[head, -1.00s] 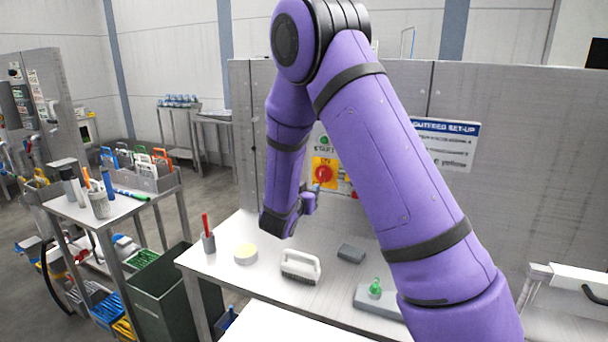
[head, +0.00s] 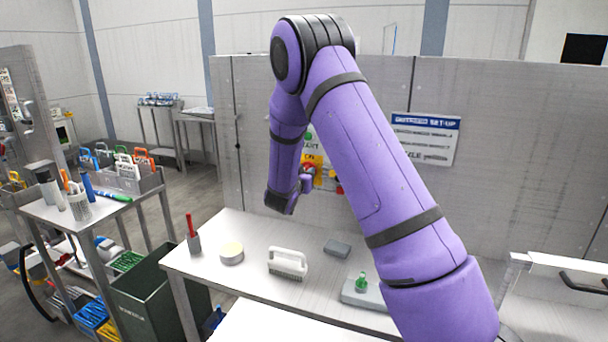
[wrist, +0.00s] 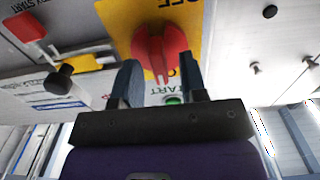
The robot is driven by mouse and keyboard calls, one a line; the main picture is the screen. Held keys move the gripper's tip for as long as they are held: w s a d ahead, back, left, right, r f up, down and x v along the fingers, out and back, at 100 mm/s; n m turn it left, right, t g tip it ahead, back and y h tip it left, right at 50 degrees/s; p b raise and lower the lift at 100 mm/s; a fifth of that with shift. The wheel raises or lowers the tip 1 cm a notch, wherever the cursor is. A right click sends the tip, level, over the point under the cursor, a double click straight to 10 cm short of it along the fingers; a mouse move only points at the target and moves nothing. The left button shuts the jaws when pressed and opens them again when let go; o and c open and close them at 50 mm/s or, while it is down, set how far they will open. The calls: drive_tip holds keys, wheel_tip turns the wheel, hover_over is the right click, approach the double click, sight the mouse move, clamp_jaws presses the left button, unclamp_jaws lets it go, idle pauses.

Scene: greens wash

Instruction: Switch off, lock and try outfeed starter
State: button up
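The outfeed starter panel has a red rotary knob (wrist: 160,50) on a yellow plate (wrist: 114,14) marked OFF, upside down in the wrist view. In the head view the yellow plate (head: 313,160) shows beside my forearm, with the knob partly hidden by my gripper. My gripper (wrist: 160,72) is open, its two blue-grey fingers spread at the knob's near edge; contact cannot be told. A green START button (wrist: 173,99) shows between the fingers. A red part (wrist: 25,27) and a black knob (wrist: 60,79) sit to the left in the wrist view.
A sign (head: 425,138) hangs right. A cart with coloured handled pieces (head: 122,165) stands left.

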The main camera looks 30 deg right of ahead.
clamp_jaws()
drive_tip(key=shift+n, duration=0.4)
drive_tip(key=n, duration=1.6)
drive_tip(key=shift+w+a+f+n, duration=0.2)
drive_tip(key=shift+n, duration=0.5)
